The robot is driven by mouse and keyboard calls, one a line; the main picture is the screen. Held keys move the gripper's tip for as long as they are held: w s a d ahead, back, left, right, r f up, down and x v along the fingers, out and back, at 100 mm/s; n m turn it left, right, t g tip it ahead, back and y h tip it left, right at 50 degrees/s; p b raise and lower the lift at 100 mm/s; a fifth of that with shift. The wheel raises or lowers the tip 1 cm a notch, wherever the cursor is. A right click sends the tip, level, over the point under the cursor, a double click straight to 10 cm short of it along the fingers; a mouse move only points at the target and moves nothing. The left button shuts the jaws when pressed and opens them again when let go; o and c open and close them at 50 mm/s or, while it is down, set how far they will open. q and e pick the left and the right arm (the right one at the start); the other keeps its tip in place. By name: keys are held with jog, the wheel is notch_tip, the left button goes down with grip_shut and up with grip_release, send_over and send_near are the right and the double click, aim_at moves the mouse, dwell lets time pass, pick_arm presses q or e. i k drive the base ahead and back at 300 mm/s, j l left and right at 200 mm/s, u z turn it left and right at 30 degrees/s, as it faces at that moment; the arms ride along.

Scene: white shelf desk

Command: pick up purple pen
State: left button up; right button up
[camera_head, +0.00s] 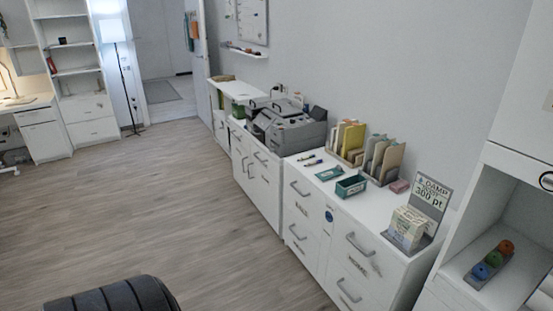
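Two small thin pen-like items lie on the white cabinet top, left of the teal trays. The nearer pen (313,163) looks dark blue or purple, and the farther pen (306,157) looks dark with a greenish part. They are too small to tell surely which is purple. Neither of my grippers shows in the head view, so nothing is seen touching the pens.
The cabinet (300,203) stands along the right wall. Near the pens are a grey printer (290,129), teal trays (350,186) and file holders (383,158). A black ribbed object (112,297) fills the bottom left edge. The wooden floor (150,200) left of the cabinet is open.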

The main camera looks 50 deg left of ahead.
aim_at(311, 164)
jog(key=i+j+u, duration=1.05)
jog(key=i+j, duration=0.2)
jog(key=i, duration=0.4)
jog(key=i+j, duration=0.15)
jog(key=i, duration=0.45)
